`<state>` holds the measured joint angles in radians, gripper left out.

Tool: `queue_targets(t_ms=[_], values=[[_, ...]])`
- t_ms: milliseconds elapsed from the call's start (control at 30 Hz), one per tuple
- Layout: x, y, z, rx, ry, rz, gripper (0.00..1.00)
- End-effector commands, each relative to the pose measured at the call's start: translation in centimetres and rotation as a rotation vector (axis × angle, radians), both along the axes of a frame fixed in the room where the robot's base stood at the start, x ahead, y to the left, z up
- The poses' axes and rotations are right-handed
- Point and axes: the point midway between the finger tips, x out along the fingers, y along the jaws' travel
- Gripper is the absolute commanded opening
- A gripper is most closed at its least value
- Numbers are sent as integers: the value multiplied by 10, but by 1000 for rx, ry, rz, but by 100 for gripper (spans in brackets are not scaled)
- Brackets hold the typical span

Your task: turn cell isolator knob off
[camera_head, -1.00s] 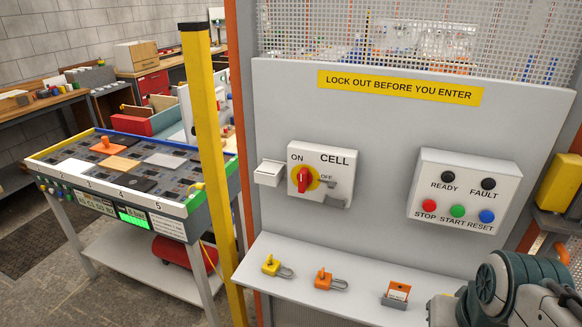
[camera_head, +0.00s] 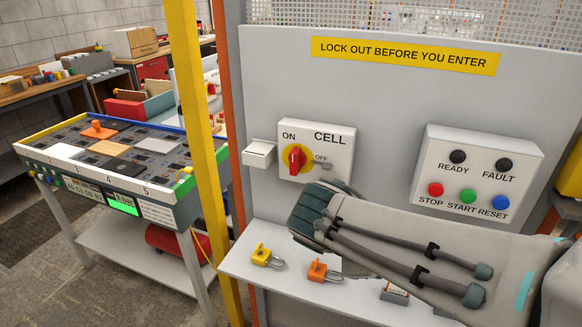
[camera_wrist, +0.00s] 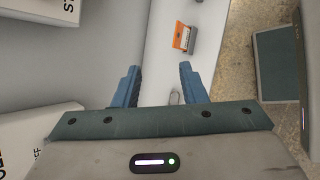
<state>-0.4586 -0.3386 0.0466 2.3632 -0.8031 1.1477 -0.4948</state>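The red cell isolator knob (camera_head: 295,158) sits on a yellow disc on the white CELL box (camera_head: 338,139), with ON at upper left and OFF at right. The knob looks roughly upright, nearer the ON label. A grey hasp (camera_head: 322,164) is beside OFF. My arm reaches in from the right in the head view, ending below and right of the knob; its fingers are hidden there. In the wrist view my gripper (camera_wrist: 157,85) has its two blue fingers apart with nothing between them. The knob is not visible in the wrist view.
A yellow padlock (camera_head: 266,256) and an orange padlock (camera_head: 322,271) lie on the shelf (camera_head: 240,262), with an orange tag holder (camera_wrist: 182,37) farther right. The button box (camera_head: 478,176) is right of the CELL box. A yellow post (camera_head: 196,130) stands left of the panel.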

Motion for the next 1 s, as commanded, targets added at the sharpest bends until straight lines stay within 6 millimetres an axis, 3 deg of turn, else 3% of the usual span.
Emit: queue_targets(t_ms=[33,200,400,500,633,767,1000], values=[[14,16,-3,-128,11,140,38],[52,77,25,-571,-6,529,38],[65,158,57,-967,-91,790,38],[64,183,67,-1078,-126,846,38],[65,197,74,-1142,-147,873,38],[78,193,76,-1149,-149,875,38],[124,176,76,-1147,-146,872,38]])
